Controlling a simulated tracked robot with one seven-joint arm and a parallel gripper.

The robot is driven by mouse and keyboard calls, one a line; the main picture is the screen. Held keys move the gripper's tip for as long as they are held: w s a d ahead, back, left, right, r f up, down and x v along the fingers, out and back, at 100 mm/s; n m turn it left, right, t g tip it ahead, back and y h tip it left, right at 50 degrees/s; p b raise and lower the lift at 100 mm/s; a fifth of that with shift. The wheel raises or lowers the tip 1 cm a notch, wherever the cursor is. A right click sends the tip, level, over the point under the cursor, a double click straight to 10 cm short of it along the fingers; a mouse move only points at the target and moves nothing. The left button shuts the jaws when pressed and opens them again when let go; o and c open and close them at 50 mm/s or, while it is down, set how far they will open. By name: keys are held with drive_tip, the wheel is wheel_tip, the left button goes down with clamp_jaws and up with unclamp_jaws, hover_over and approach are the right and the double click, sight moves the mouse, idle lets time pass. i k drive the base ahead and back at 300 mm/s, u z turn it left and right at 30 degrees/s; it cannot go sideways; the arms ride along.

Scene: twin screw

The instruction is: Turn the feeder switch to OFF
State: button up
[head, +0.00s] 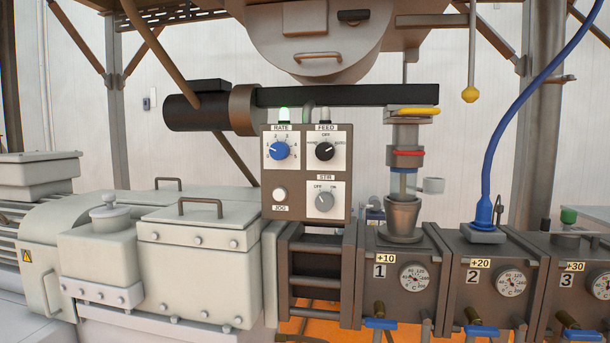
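The grey control box (307,215) stands near the middle of the head view. Its upper right plate, labelled FEED, carries the black feeder switch (324,152). OFF is printed above this knob, with small labels at its left and right. The knob's pointer appears turned to the right, toward the right label and away from OFF, though it is small. A pale lamp (323,114) above FEED looks unlit. My gripper is not in view, and nothing covers the switch.
The box also has a blue RATE knob (280,151), a grey STIR knob (324,202) and a white JOG button (279,194). A black horizontal bar (345,95) runs above; a funnel (403,218) stands at right.

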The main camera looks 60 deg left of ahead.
sight(324, 151)
drive_tip(key=z, duration=0.65)
drive_tip(key=i, duration=0.15)
drive_tip(key=u, duration=3)
drive_tip(key=k, duration=0.9)
drive_tip(key=u, duration=0.15)
drive_tip(key=i, duration=0.85)
drive_tip(key=z, duration=0.6)
drive_tip(key=k, duration=0.05)
drive_tip(key=u, duration=0.45)
